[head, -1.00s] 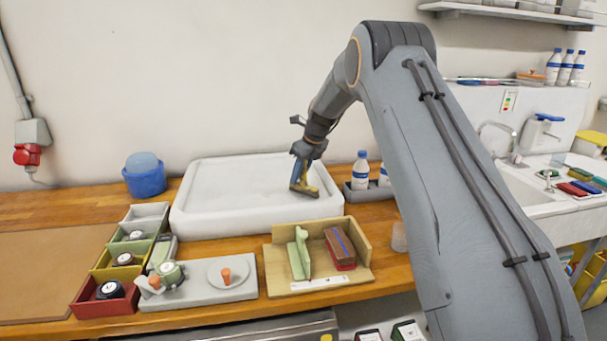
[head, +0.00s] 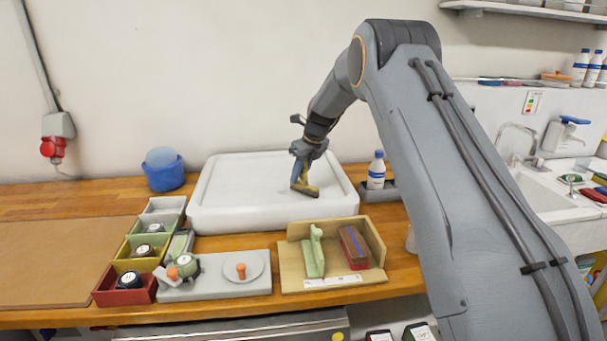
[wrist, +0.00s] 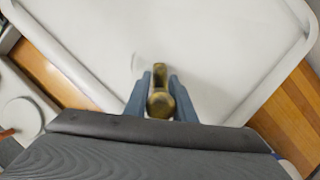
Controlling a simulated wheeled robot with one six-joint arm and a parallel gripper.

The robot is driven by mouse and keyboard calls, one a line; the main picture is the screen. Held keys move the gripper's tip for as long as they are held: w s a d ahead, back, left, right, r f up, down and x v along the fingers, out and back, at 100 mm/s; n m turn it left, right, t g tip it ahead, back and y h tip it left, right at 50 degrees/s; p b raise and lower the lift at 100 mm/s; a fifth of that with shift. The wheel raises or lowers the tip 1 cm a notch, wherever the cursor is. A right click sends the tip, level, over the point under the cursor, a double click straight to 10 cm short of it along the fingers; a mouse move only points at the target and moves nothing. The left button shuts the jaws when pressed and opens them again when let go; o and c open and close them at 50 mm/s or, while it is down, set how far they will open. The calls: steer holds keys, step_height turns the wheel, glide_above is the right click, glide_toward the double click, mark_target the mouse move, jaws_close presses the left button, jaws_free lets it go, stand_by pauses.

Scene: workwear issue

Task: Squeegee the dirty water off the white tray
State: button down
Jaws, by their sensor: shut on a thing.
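The white tray (head: 235,208) lies on the wooden bench against the wall; its pale floor and raised rim fill most of the wrist view (wrist: 215,40). My gripper (head: 301,172) is over the tray's right half, shut on the squeegee (head: 305,190), which has a yellowish-brown body. In the wrist view the squeegee's brassy top (wrist: 160,98) sits between the two blue-grey fingers. Its lower edge is at or close to the tray floor; I cannot tell if it touches. A faint small mark shows on the floor beside it. No clear dirty water is distinguishable.
A blue tub (head: 163,175) stands left of the tray. Coloured bins (head: 125,287), a grey board (head: 222,282) and a wooden holder (head: 340,280) with a green and a brown block line the front. A bottle (head: 376,171) stands right of the tray, near my arm.

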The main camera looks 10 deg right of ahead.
steer(key=shift+a+r, duration=0.1)
steer(key=shift+a, duration=4.85)
steer(key=shift+s+p, duration=0.75)
steer(key=shift+p, duration=0.05)
steer(key=shift+s+d+f, duration=0.1)
steer(key=shift+d+f, duration=0.1)
steer(key=shift+d, duration=0.55)
steer(key=shift+s+d+f, duration=0.1)
steer(key=shift+d+f, duration=0.1)
steer(key=shift+d, duration=0.6)
steer(key=shift+d+f, duration=0.2)
steer(key=shift+d, duration=2.2)
steer(key=shift+d+r, duration=0.15)
steer(key=shift+d, duration=1.4)
steer(key=shift+d+r, duration=0.15)
steer(key=shift+d, duration=1.45)
steer(key=shift+d+r, duration=0.15)
steer(key=shift+d, duration=1.4)
steer(key=shift+w+r, duration=0.1)
